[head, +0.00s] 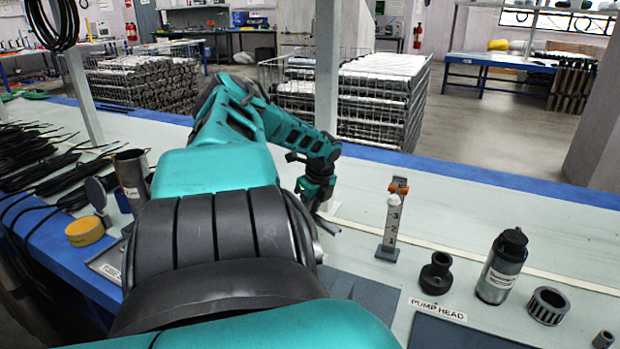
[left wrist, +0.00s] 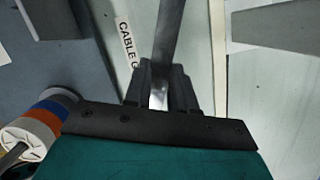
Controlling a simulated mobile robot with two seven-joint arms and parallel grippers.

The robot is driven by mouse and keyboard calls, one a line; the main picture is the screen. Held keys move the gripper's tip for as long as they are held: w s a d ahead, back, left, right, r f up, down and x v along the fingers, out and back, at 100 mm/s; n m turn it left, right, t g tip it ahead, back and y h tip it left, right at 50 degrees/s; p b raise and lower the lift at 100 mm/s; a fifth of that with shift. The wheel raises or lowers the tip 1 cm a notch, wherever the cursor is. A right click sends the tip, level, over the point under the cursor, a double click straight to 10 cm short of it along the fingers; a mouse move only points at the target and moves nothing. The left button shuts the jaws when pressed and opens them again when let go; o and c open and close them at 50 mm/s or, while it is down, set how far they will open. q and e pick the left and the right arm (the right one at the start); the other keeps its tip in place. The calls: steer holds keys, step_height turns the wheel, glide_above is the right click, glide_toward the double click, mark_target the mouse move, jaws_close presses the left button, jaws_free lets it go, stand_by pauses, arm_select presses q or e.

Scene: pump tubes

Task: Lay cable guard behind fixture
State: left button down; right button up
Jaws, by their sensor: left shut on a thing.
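My left gripper (head: 322,208) hangs over the bench in the head view, left of the numbered post. In the left wrist view the left gripper (left wrist: 160,90) is shut on a narrow grey strip, the cable guard (left wrist: 169,38), which runs up out of the frame. A label (left wrist: 127,45) reading "CABLE G" lies on the surface beside it, partly cut off. Which thing is the fixture is not certain; a white post (head: 391,225) numbered 3, 2, 1 with an orange top stands upright on a grey base. My right gripper is not in view.
A black pump part (head: 436,272), a motor cylinder (head: 502,268) and a ribbed ring (head: 547,306) stand at right. A "PUMP HEAD" label (head: 437,309) lies in front. A yellow roll (head: 85,232) and black tubes (head: 40,155) lie at left. Banded rings (left wrist: 45,122) show in the wrist view.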

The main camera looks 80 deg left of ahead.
mark_target(308, 239)
arm_select(q)
step_height(308, 239, down, 8)
steer(key=b, duration=0.3)
steer(key=shift+f, duration=0.15)
steer(key=c, duration=0.9)
jaws_free()
steer(key=shift+c, duration=0.2)
steer(key=p+v, duration=0.5)
steer(key=v, duration=0.6)
steer(key=shift+d+r, duration=0.15)
steer(key=shift+r, duration=0.45)
